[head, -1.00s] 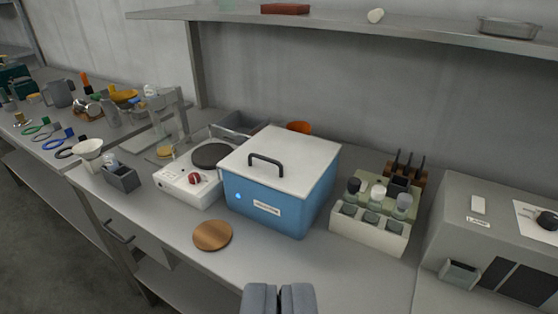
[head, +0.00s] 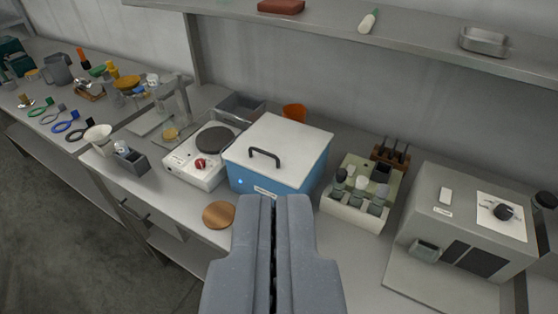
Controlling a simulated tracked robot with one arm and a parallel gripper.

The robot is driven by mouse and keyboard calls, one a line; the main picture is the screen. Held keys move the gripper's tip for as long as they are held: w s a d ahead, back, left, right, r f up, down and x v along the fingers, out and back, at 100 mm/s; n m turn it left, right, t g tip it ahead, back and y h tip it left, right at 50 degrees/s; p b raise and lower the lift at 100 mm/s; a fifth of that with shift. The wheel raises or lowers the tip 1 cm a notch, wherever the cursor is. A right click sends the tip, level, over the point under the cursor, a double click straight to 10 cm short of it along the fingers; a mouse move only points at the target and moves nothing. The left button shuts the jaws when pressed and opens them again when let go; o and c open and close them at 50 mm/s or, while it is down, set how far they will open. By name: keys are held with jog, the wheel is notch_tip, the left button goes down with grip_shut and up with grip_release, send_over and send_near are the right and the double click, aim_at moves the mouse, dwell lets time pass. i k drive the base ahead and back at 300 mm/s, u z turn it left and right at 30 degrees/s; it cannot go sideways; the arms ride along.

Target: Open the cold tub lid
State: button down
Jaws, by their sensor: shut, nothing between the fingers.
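The cold tub (head: 247,182) is a blue box with a small blue light and a label on its front, standing on the bench in the middle of the head view. Its white lid (head: 295,143) lies flat and closed on top. A black bar handle (head: 264,154) rises from the lid's left part. My gripper (head: 276,200) is shut and empty. It reaches up from the bottom of the picture in front of the tub and hides part of the tub's front. It appears apart from the handle.
Left of the tub is a hotplate (head: 190,173) with a red knob. A round wooden disc (head: 218,215) lies in front. A bottle rack (head: 352,212) and a grey machine (head: 465,230) stand to the right. A shelf (head: 420,45) runs above. An orange cup (head: 295,111) stands behind the tub.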

aim_at(284, 151)
jog(key=z, duration=0.2)
jog(key=i, duration=1.05)
jog(key=u, duration=0.4)
